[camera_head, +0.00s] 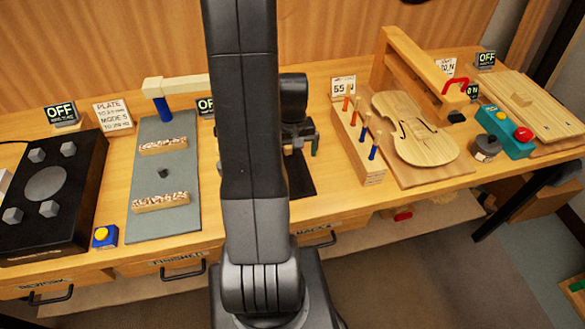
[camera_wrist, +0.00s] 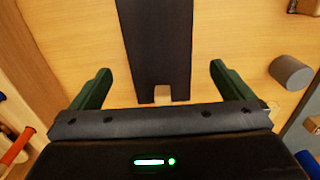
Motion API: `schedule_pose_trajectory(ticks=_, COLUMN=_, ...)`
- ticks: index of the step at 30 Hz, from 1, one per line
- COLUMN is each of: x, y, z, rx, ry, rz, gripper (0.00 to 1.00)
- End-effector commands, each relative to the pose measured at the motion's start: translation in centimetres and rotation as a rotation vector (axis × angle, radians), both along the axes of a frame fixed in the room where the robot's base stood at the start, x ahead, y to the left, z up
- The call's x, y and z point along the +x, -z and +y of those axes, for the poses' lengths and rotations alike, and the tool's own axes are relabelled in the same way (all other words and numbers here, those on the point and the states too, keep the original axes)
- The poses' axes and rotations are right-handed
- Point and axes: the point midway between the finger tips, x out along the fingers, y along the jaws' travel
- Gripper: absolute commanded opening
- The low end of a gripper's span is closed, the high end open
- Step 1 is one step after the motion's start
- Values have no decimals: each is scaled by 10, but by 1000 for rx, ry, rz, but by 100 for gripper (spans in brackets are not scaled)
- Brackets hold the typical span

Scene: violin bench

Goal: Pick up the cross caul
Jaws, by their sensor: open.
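My gripper (camera_wrist: 160,72) is open in the wrist view, its two green fingers apart. Between and beyond the fingers is a dark strip (camera_wrist: 157,40) on the wooden bench, with a small pale wooden patch (camera_wrist: 162,94) at its near end. I cannot tell whether this patch is a block or bare bench, or whether it is the cross caul. In the head view my arm hides much of this spot; one green finger shows right of the arm, above the dark strip (camera_head: 303,182).
Right of my arm stand a peg rack (camera_head: 357,150), a violin body (camera_head: 425,145) under a wooden beam, and a teal device (camera_head: 503,133) with a red button. A grey plate (camera_head: 163,222) and a black hotplate (camera_head: 50,195) are on the left. A grey cylinder (camera_wrist: 291,72) stands right of my fingers.

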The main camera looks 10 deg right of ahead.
Motion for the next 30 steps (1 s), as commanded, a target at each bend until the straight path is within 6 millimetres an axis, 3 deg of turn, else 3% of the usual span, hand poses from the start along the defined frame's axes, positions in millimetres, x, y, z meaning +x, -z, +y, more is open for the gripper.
schedule_pose_trajectory(ticks=15, x=-1, y=47, z=-1, rx=0, ry=0, rz=2, gripper=100)
schedule_pose_trajectory(ticks=25, x=-1, y=52, z=-1, rx=0, ry=0, rz=-1, gripper=100)
schedule_pose_trajectory(ticks=26, x=-1, y=52, z=-1, rx=0, ry=0, rz=-1, gripper=98)
schedule_pose_trajectory(ticks=30, x=-1, y=52, z=-1, rx=0, ry=0, rz=-1, gripper=71)
